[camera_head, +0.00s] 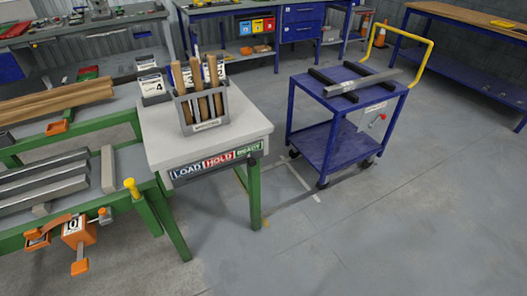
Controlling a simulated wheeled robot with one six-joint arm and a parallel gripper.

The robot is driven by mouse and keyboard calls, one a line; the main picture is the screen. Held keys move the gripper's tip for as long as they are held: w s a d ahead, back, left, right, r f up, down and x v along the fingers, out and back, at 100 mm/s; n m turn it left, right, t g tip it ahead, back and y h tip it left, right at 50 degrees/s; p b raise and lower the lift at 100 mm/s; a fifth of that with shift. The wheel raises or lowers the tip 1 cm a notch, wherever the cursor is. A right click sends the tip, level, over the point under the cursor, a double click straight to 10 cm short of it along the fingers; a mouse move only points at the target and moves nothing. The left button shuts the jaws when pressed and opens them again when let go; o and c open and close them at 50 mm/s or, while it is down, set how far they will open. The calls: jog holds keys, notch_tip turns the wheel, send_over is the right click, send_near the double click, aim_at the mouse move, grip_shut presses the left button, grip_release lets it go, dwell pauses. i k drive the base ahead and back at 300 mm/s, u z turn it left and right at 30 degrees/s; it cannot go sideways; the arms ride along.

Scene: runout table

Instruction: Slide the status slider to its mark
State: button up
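The status strip (218,160) runs along the front edge of the small light-topped table (160,130). It reads LOAD on blue at the left, HOLD on red in the middle and READY on green at the right. The slider's own knob is too small to tell apart on the strip, so I cannot tell which word it stands at. My gripper is not in view.
A grey rack (207,123) with wooden-handled tools stands on the light tabletop. A green-framed bench (45,225) with metal bars adjoins at left. A blue cart (345,105) with a yellow handle stands at right. The floor (350,235) in front is clear.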

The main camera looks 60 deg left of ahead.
aim_at(252, 162)
jog(key=u, duration=0.5)
jog(key=i, duration=1.1)
jog(key=u, duration=1.75)
jog(key=i, duration=0.85)
jog(key=z, duration=0.85)
jog(key=k, duration=1.1)
jog(key=u, duration=1.55)
